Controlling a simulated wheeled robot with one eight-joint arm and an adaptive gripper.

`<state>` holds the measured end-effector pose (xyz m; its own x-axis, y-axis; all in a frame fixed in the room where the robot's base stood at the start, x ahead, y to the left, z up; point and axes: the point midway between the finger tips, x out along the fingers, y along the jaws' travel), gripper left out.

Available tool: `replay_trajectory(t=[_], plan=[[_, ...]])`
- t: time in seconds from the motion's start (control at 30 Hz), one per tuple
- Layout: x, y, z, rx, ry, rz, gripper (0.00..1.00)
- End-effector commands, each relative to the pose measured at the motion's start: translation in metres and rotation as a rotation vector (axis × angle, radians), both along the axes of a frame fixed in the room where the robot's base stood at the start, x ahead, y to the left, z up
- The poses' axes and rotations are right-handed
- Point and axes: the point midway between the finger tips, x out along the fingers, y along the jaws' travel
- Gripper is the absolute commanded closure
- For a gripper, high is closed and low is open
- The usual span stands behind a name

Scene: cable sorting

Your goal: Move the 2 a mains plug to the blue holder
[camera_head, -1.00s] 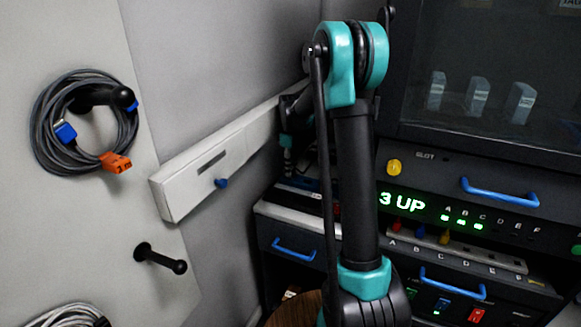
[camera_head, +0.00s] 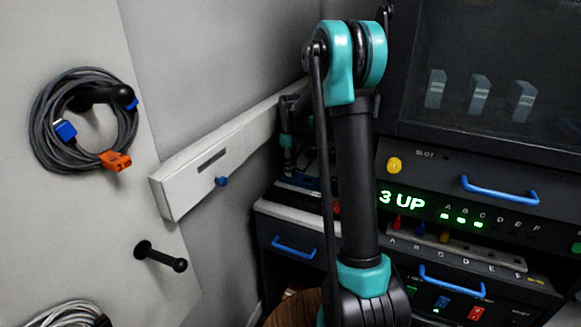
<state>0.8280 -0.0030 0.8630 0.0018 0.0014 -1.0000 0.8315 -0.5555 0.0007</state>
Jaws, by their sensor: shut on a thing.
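My arm rises through the middle of the view and bends at the top. Its far end, with my gripper (camera_head: 289,162), is small and dark, partly hidden behind the arm near the wall and the cabinet's left side. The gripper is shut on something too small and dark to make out. I cannot pick out a plug marked 2 A.
A grey cable coil (camera_head: 47,140) with a blue connector and an orange tag (camera_head: 115,160) hangs on a black peg at the left. Below are an empty black peg (camera_head: 160,257) and another coil (camera_head: 65,316). The cabinet has blue handles (camera_head: 500,192) and a "3 UP" display (camera_head: 402,200).

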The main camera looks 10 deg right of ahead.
Motion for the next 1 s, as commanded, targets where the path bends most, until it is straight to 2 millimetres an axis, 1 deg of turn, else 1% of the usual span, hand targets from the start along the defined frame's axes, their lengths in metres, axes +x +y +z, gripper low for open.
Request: replay_trajectory(t=[0.3, 0.33, 0.5, 0.53, 0.73, 0.9, 1.0], plan=[[0.0000, 0.0000, 0.0000, 0.000, 0.000, 0.000, 1.00], [0.0000, 0.0000, 0.0000, 0.000, 0.000, 0.000, 0.72], [0.0000, 0.0000, 0.0000, 0.000, 0.000, 0.000, 0.51], [0.0000, 0.0000, 0.0000, 0.000, 0.000, 0.000, 0.49], [0.0000, 0.0000, 0.0000, 0.000, 0.000, 0.000, 0.49], [0.0000, 0.0000, -0.0001, 0.000, 0.000, 0.000, 0.28], [0.0000, 0.0000, -0.0001, 0.000, 0.000, 0.000, 0.28]])
